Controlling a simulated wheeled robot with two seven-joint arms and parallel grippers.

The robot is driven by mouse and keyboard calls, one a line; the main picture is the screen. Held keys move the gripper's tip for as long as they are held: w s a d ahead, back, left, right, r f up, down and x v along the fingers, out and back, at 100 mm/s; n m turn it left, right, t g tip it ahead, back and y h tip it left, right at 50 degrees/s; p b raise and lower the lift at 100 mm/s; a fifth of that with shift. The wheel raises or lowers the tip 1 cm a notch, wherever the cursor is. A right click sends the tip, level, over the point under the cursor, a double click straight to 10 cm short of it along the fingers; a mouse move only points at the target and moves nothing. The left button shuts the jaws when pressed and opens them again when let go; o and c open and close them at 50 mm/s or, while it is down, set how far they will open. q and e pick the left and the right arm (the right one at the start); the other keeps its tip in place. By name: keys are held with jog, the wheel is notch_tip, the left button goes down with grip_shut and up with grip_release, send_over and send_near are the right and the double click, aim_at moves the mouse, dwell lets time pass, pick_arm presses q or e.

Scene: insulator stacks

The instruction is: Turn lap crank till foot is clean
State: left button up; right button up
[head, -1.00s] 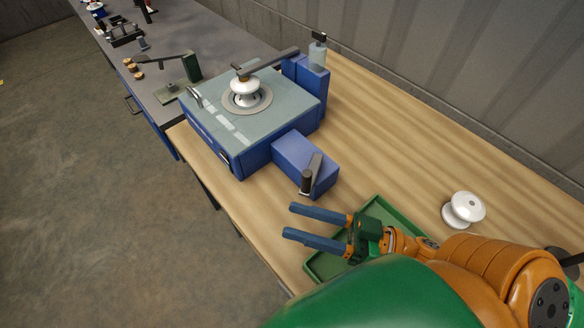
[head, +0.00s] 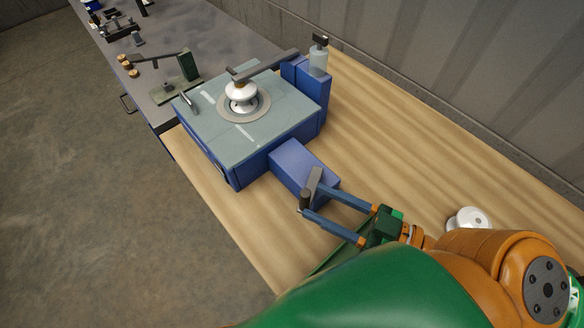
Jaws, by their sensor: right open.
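The blue lapping machine (head: 222,160) stands on the wooden bench with a pale top plate. A white insulator (head: 240,97) sits upright on the round lap disc (head: 262,112), under a dark arm (head: 262,67); its foot is hidden against the disc. The lap crank (head: 314,184), a grey lever with a dark knob (head: 305,199), is on the blue box (head: 290,165) at the machine's front right. My right gripper (head: 312,202) is open, with its blue fingers at the crank, one on each side of it; contact is unclear. My left gripper is not in view.
A second white insulator (head: 470,218) stands on the bench at right, partly behind my arm. A green tray (head: 338,259) is mostly hidden under my arm. A clear bottle (head: 318,58) stands behind the machine. A grey bench (head: 160,45) with small tools adjoins at the upper left.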

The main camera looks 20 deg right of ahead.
jog(key=x, duration=0.7)
jog(key=shift+a+r, duration=0.1)
jog(key=shift+s, duration=0.1)
jog(key=shift+c, duration=1.4)
grip_shut()
